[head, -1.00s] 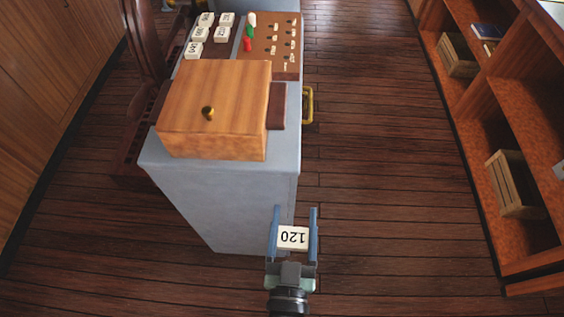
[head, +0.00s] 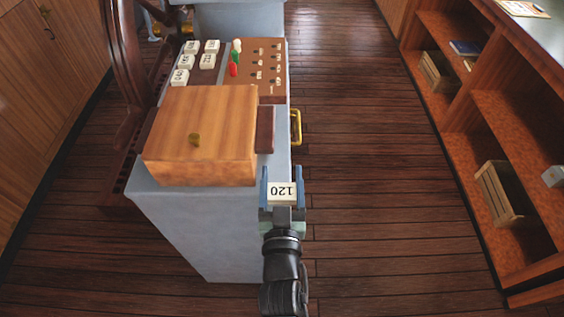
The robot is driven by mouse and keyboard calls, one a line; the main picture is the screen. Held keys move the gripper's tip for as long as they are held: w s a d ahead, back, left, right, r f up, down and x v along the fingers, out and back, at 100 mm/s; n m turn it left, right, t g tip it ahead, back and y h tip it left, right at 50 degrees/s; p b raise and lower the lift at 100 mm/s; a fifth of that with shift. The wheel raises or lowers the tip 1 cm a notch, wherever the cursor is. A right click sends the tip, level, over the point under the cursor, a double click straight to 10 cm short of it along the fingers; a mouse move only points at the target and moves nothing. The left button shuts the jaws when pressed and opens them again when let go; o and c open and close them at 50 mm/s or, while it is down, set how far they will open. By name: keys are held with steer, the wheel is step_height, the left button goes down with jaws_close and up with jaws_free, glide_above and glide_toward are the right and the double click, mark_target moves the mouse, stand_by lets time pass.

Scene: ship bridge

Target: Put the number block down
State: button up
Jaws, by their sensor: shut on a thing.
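The number block (head: 282,192) is white with "120" on it, upside down in the picture. My gripper (head: 282,188) is shut on it, with one blue finger on each side. In the picture the block overlaps the near right corner of the grey console (head: 225,240), to the right of the wooden box (head: 200,140). The block's height over the console top cannot be told. More white number blocks (head: 208,62) stand on the console's panel behind the box, at the left.
A brown panel (head: 262,70) with small pegs and red, green and white pieces is behind the box. A dark brown strip (head: 265,130) lies beside the box. A yellow handle (head: 296,127) sticks out on the console's right side. Shelves with crates (head: 502,195) stand at the right.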

mark_target(282, 172)
steer(key=shift+w, duration=0.6)
steer(key=w, duration=0.3)
steer(key=shift+w+f, duration=0.2)
steer(key=shift+s+f+b, duration=0.15)
steer(key=shift+f+b, duration=0.5)
steer(key=shift+r, duration=0.1)
steer(key=shift+f, duration=0.2)
steer(key=o, duration=1)
steer(key=shift+o, duration=0.2)
